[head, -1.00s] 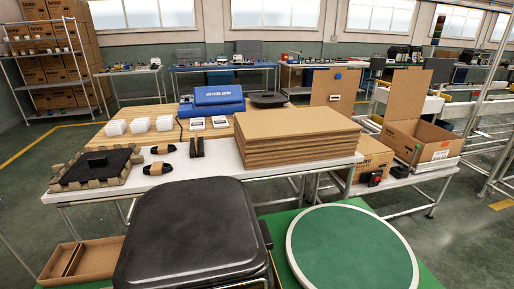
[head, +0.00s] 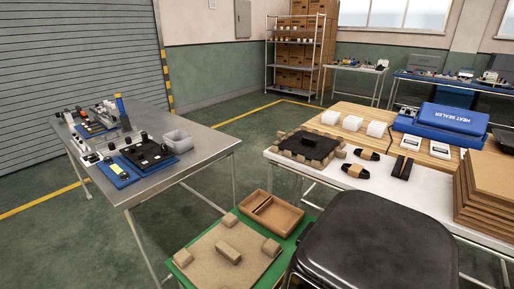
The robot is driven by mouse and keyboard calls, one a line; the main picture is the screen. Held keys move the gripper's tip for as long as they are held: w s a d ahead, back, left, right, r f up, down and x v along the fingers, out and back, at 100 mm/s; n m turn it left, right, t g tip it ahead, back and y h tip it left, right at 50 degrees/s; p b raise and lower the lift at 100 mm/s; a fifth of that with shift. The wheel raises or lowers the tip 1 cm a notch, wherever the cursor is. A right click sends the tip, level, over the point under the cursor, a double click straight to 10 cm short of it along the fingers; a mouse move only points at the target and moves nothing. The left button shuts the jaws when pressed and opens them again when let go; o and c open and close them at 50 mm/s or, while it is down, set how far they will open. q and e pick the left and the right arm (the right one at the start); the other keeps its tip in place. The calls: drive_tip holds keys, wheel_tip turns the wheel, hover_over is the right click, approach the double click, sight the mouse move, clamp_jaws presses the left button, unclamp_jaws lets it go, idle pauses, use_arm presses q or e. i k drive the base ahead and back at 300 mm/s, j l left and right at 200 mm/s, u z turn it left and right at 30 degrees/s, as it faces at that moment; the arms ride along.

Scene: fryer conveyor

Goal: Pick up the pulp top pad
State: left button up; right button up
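A tan pad with raised blocks at its corners and middle, which looks like the pulp top pad (head: 208,259), lies on the green surface (head: 245,217) at the bottom centre. Its lower edge is near the bottom of the picture. A brown divided tray (head: 290,223) lies just behind it on the same surface. A large black rounded appliance (head: 375,240) stands to its right. Neither of my grippers shows in the head view.
A steel table (head: 200,160) with small devices and a grey bin (head: 178,141) stands at the left. A white-and-wood table at the right holds a black panel on tan blocks (head: 308,146), a blue heat sealer (head: 448,118) and stacked cardboard (head: 490,205). Open floor lies between the tables.

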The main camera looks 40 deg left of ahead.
sight(232, 255)
drive_tip(key=u, duration=1.4)
